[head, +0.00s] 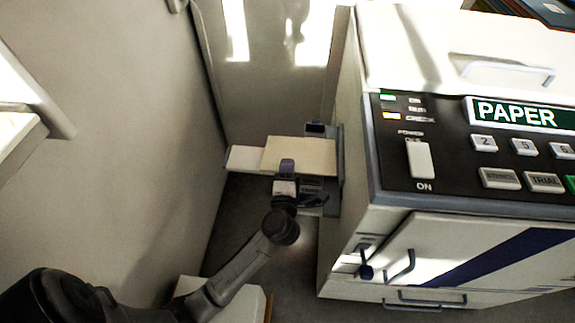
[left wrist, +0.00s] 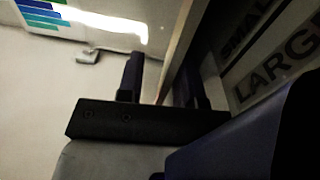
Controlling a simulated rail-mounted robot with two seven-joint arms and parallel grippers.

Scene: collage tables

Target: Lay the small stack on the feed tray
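A thin cream stack (head: 312,152) lies flat at the side of the printer, over the grey feed tray (head: 316,209), which is partly hidden beneath it. My left gripper (head: 287,168) is at the near edge of the stack, with one finger above it. In the left wrist view the stack's thin edge (left wrist: 177,55) runs between the two fingers of my left gripper (left wrist: 160,85). A gap shows between the left-hand finger and the stack, so the gripper looks open around it. Whether the stack rests on the tray is unclear. My right gripper is not in view.
The white printer (head: 345,230) with its control panel (head: 470,150) stands to the right of the tray. A pale flat piece (head: 244,158) sticks out left of the stack. A white block (head: 240,300) is below my left forearm. Bare floor lies to the left.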

